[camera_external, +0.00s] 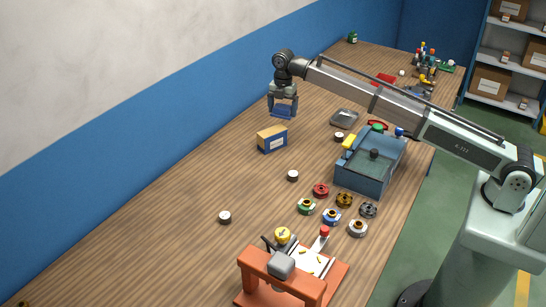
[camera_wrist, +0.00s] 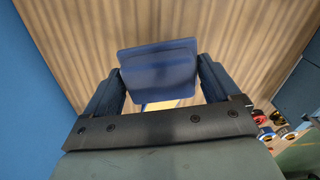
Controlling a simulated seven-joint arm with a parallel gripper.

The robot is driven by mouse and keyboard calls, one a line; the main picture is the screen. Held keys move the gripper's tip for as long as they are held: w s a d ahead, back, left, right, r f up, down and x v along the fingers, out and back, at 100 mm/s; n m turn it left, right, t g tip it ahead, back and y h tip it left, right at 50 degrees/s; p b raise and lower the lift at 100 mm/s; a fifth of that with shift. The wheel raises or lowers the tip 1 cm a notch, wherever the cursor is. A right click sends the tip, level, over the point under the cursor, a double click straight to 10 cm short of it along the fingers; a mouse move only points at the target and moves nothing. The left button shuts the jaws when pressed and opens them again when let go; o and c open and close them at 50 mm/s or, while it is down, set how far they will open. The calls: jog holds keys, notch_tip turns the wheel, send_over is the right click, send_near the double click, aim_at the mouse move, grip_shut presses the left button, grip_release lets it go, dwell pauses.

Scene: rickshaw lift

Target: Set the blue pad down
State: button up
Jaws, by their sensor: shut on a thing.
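The blue pad (camera_wrist: 158,68) is a dark blue flat block between my gripper's two fingers in the wrist view. My gripper (camera_external: 283,108) is shut on it. In the external view the blue pad (camera_external: 283,112) hangs at the fingertips, above the wooden table (camera_external: 190,190) toward its wall side. It is held apart from the tabletop, with bare wood showing below and around it. The pad's underside is hidden.
A blue-grey bin (camera_external: 365,175) and several coloured rings (camera_external: 331,216) lie to the right. An orange fixture (camera_external: 285,280) stands in front. The left of the table is mostly clear.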

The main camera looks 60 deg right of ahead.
jog(key=s+a+n, duration=0.2)
jog(key=a+n, duration=0.1)
jog(key=a, duration=2.5)
jog(key=m, duration=0.5)
send_over(235, 182)
jog(key=shift+s+f, duration=0.1)
jog(key=shift+f, duration=4.7)
jog(key=shift+f, duration=0.1)
jog(key=o, duration=0.8)
notch_tip(235, 182, up, 12)
jog(key=shift+r, duration=0.15)
